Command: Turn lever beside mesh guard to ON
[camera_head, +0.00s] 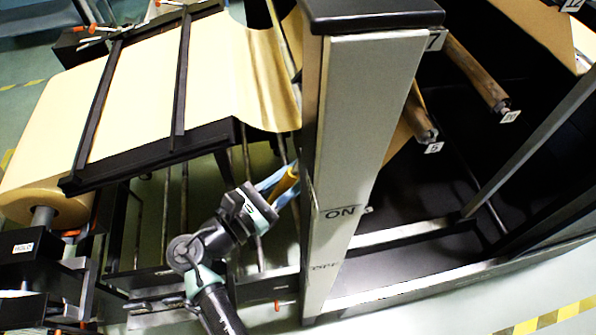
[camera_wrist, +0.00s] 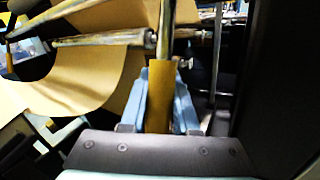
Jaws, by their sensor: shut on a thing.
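The lever has a yellow grip (camera_wrist: 159,100) and a bare metal rod that runs up out of it in the wrist view. My gripper (camera_wrist: 162,75) has its two light blue fingers on either side of the grip, shut on it. In the head view the yellow grip (camera_head: 288,180) shows beside the left edge of a pale grey post, with my gripper (camera_head: 278,186) around it. The post carries an ON mark (camera_head: 341,213) and a fainter mark (camera_head: 323,266) lower down. The lever's pivot is hidden behind the post. I cannot make out a mesh guard.
A wide kraft paper web (camera_head: 215,70) runs from a large roll (camera_head: 45,205) at the left. The grey post (camera_head: 365,110) stands close to my gripper's right. Rollers (camera_head: 475,72) and dark machine panels lie beyond it. Open floor shows at the lower right.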

